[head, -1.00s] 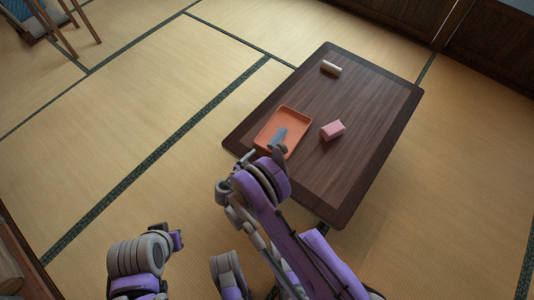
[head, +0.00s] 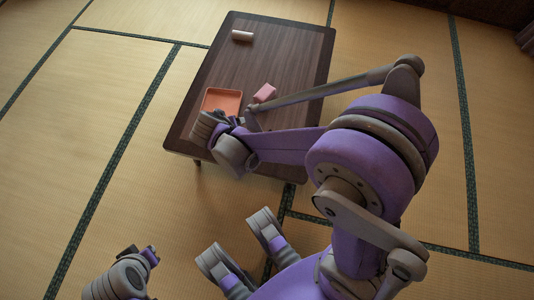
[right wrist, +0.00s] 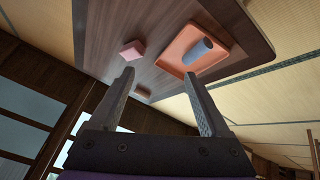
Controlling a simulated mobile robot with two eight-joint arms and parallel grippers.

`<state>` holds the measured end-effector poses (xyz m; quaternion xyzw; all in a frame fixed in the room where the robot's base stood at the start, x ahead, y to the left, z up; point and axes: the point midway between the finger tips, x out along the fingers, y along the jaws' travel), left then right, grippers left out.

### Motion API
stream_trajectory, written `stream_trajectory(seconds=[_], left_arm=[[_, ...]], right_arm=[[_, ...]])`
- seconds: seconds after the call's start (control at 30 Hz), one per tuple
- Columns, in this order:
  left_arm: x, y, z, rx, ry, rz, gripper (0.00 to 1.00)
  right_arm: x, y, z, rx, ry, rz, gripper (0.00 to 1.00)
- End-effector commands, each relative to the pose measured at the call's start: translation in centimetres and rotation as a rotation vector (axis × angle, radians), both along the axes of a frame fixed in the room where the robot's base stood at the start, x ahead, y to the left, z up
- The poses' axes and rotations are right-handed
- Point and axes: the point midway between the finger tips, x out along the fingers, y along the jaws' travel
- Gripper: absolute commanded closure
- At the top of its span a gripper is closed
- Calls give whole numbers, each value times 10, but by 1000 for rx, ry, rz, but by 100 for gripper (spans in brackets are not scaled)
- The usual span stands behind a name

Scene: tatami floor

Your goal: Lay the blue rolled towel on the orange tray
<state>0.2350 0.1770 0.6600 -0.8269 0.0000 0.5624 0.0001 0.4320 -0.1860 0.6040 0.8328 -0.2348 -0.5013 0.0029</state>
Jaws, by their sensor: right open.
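The blue rolled towel (right wrist: 199,51) lies in the orange tray (right wrist: 224,37), within its rim, in the right wrist view. The tray also shows in the head view (head: 222,96), on the low table; my right arm covers its near part and the towel is hidden there. My right gripper (right wrist: 157,80) is open and empty, apart from the towel and tray, with clear space between its fingers. My left gripper (head: 146,254) is low at the left of the head view, away from the table; its fingers are not clear.
Tatami floor (head: 110,120) around the table is open.

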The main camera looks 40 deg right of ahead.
Motion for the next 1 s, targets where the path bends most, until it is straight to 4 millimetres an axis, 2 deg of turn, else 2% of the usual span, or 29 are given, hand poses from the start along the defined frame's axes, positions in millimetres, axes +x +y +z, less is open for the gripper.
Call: stream_trajectory(seconds=[0.03,0.2,0.4,0.5,0.6,0.7,1.0], left_arm=[[0,0,0,0,0,0,100],[0,0,0,0,0,0,100],[0,0,0,0,0,0,100],[0,0,0,0,0,0,100],[0,0,0,0,0,0,100],[0,0,0,0,0,0,100],[0,0,0,0,0,0,100]], right_arm=[[-19,-5,12,23,24,23,20],[-79,-10,39,108,93,135,20],[-147,-4,55,201,122,267,20],[-172,1,57,236,119,321,20],[-188,6,56,258,114,360,20],[-196,8,56,270,110,382,20],[-198,9,56,272,108,389,20]])
